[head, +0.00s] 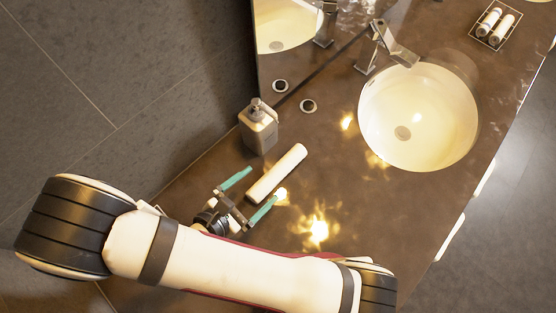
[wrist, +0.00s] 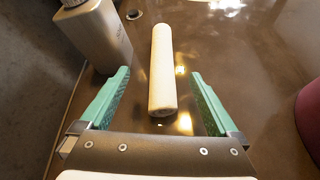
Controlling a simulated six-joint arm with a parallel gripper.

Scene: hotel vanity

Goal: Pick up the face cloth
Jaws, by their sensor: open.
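The face cloth (head: 276,173) looks like a rolled white cylinder lying on the brown counter. In the wrist view my gripper (wrist: 160,76) shows a clear gap between each finger and the roll. I cannot tell exactly how high the fingers are above the counter.
A soap dispenser (head: 258,127) stands close to the left finger and the roll. A round basin (head: 418,117) with a tap (head: 385,45) is at the right. A wire tray (head: 495,24) holds small bottles at the back. The counter (head: 330,190) between roll and basin is clear.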

